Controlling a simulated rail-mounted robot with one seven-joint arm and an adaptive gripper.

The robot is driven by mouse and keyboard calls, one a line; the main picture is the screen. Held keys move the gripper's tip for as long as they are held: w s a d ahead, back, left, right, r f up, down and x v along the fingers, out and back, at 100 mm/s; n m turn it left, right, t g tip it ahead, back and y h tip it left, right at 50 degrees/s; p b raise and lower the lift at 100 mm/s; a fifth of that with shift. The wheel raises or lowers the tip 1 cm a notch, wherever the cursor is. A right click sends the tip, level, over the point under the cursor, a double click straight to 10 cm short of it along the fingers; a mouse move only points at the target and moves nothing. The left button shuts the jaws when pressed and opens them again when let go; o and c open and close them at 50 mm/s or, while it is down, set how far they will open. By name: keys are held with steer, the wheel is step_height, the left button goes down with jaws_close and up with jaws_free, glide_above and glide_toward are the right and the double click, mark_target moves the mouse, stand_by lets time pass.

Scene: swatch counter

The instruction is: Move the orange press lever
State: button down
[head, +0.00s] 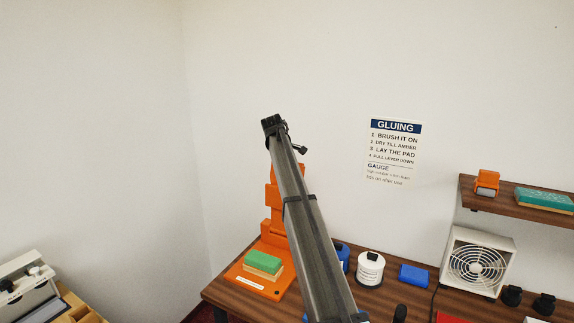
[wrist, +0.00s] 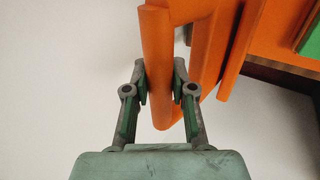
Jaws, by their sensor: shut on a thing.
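The orange press (head: 257,278) stands at the left end of the brown counter in the head view. A green block on a pale base (head: 263,263) lies on its plate. In the wrist view, my gripper (wrist: 161,92) has its two fingers on either side of the orange press lever (wrist: 159,60) and is shut on it near its lower end. In the head view my arm crosses in front of the press and hides part of its upright, the lever and my fingertips.
A shelf (head: 508,197) above holds an orange item (head: 487,182). A gluing sign (head: 394,150) hangs on the wall.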

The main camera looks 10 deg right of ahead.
steer(key=c, duration=0.9)
jaws_free()
steer(key=shift+a, duration=0.15)
steer(key=shift+c, duration=0.2)
steer(key=v, duration=1.2)
